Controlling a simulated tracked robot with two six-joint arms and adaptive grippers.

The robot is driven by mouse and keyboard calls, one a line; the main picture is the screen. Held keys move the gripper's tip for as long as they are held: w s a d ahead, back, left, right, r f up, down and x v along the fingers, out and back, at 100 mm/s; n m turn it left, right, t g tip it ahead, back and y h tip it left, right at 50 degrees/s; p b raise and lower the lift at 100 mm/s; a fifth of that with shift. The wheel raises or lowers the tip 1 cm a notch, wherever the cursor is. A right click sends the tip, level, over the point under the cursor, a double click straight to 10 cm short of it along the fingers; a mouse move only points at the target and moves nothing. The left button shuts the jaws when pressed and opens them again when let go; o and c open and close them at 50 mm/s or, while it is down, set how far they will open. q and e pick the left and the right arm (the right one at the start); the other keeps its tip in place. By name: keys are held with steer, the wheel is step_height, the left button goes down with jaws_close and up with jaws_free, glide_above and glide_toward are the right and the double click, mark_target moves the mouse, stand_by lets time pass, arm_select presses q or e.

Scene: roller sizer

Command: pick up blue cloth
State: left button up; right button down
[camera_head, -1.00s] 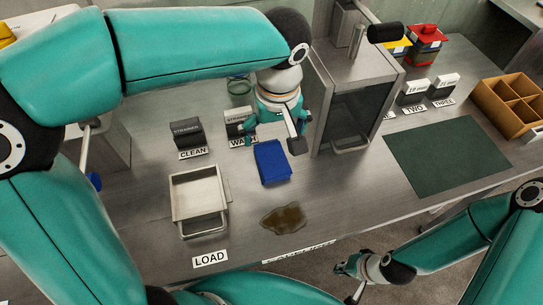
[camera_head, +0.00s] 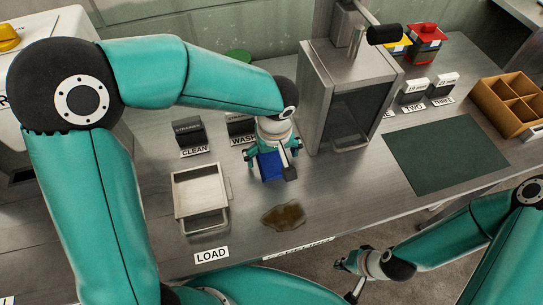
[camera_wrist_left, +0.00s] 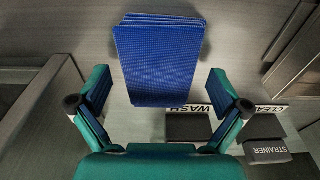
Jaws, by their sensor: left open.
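The blue cloth (camera_head: 269,167) lies folded on the metal bench in front of the WASH label, partly hidden by my left gripper in the head view. It shows fully in the left wrist view (camera_wrist_left: 158,60) as a stacked blue rectangle. My left gripper (camera_head: 273,168) is open above the cloth, with its fingers (camera_wrist_left: 160,100) to either side of the cloth's near end.
A metal tray (camera_head: 201,193) stands left of the cloth, above the LOAD label (camera_head: 211,254). A brown spill (camera_head: 284,216) lies in front of the cloth. A metal machine (camera_head: 345,95) stands close on the right. A green mat (camera_head: 446,155) lies further right.

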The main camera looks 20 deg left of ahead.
mark_target(271, 158)
arm_select(q)
steer(key=c, duration=1.2)
step_height(271, 158, up, 20)
stand_by(0.5)
steer(key=o, duration=0.4)
steer(key=c, duration=0.3)
steer(key=shift+s+a+f, duration=0.1)
